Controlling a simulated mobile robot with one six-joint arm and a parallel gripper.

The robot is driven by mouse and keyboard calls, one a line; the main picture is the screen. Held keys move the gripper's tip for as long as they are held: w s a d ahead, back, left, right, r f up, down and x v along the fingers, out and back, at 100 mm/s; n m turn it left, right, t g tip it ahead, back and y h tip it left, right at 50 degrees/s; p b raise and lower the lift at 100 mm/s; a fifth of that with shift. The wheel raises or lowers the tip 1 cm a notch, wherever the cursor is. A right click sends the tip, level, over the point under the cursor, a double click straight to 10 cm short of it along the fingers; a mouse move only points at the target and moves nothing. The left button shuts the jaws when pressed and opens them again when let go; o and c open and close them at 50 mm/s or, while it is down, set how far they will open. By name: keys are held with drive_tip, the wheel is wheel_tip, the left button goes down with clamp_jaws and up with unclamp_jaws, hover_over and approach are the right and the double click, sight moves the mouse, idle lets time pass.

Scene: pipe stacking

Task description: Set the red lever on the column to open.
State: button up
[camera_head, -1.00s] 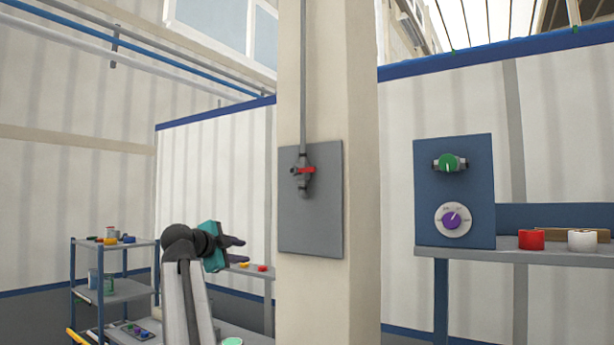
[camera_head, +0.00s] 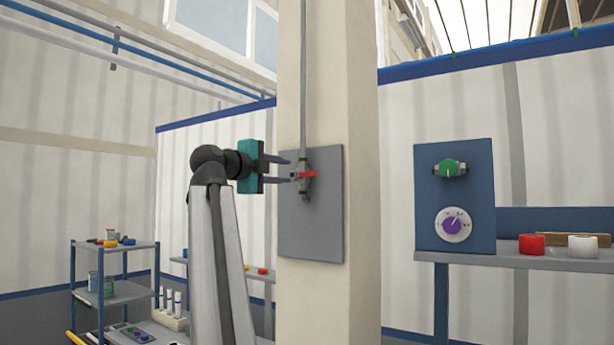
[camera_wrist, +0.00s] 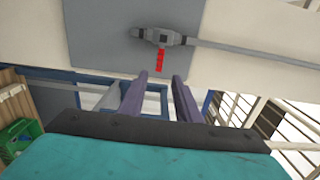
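The red lever (camera_head: 307,175) sits on a grey valve on a vertical pipe (camera_head: 303,80), in front of a grey plate (camera_head: 325,225) on the beige column (camera_head: 350,100). It lies crosswise to the pipe, also in the wrist view (camera_wrist: 159,60). My gripper (camera_head: 290,170) is raised beside the valve, its fingers pointing at it. In the wrist view the two dark fingers (camera_wrist: 160,76) are apart and empty. The lever's free end appears between or just beyond the fingertips; I cannot tell whether they touch.
A shelf cart (camera_head: 115,295) with small items stands at the lower left.

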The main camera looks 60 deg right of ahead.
sight(307, 174)
drive_tip(key=shift+d, duration=0.15)
drive_tip(key=d+p, duration=0.4)
drive_tip(key=d, duration=0.8)
drive_tip(key=shift+r, duration=0.1)
drive_tip(key=shift+s+d+p, duration=0.1)
drive_tip(key=shift+d+p, duration=0.35)
drive_tip(key=shift+d, duration=0.3)
